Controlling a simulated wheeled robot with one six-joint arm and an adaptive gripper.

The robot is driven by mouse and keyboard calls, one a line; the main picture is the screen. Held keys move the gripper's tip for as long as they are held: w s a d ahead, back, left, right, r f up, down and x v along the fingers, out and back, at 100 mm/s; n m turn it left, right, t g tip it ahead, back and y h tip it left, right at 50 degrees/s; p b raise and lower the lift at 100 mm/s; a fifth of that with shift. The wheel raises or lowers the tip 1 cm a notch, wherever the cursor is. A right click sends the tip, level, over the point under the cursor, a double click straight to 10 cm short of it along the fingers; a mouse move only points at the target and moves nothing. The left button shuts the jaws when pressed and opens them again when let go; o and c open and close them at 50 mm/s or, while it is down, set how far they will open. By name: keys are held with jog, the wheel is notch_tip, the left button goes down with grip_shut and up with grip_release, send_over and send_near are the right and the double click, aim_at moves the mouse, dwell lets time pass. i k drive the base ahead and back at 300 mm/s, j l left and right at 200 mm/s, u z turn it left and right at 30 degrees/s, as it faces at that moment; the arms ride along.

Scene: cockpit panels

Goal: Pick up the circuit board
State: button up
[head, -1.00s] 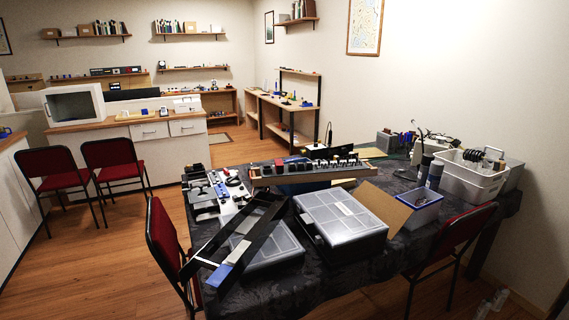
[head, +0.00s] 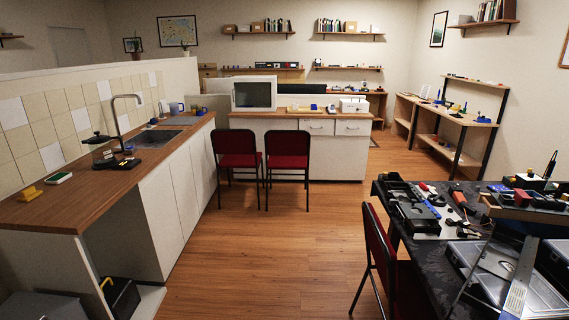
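I cannot make out a circuit board for certain in the head view. The dark-clothed worktable (head: 459,259) at the right holds many small electronic-looking parts, too small to tell apart. A small green and white flat item (head: 58,178) lies on the wooden counter at the left; I cannot tell what it is. My gripper is not in view.
A red chair (head: 385,255) stands at the worktable's left side. Two red chairs (head: 237,148) (head: 287,148) stand before the white cabinet (head: 345,155). The sink counter (head: 120,190) runs along the left. The wooden floor (head: 262,255) between is clear.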

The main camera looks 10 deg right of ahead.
aim_at(493, 188)
jog(key=i+j+u, duration=0.5)
jog(key=i, duration=0.25)
jog(key=i+u, duration=0.3)
jog(key=i+z, duration=0.25)
jog(key=i, duration=0.35)
jog(key=i+z, duration=0.25)
jog(key=i, duration=0.35)
jog(key=i+j+z, duration=0.25)
jog(key=i, duration=0.35)
jog(key=i+z, duration=0.4)
jog(key=i, duration=1.35)
jog(key=i+z, duration=0.45)
jog(key=i+j+z, duration=0.25)
jog(key=i+z, duration=0.2)
jog(key=i+j+z, duration=0.6)
jog(key=z, duration=0.3)
jog(key=i+j+z, duration=0.25)
jog(key=z, duration=0.2)
jog(key=i+j+z, duration=0.25)
jog(key=z, duration=0.2)
jog(key=i+j+z, duration=0.1)
jog(key=j+z, duration=0.5)
jog(key=j, duration=0.15)
jog(key=i+j+z, duration=0.2)
jog(key=k+j, duration=0.3)
jog(key=k, duration=0.15)
jog(key=k+j, duration=0.3)
jog(key=k, duration=0.15)
jog(key=j+z, duration=0.05)
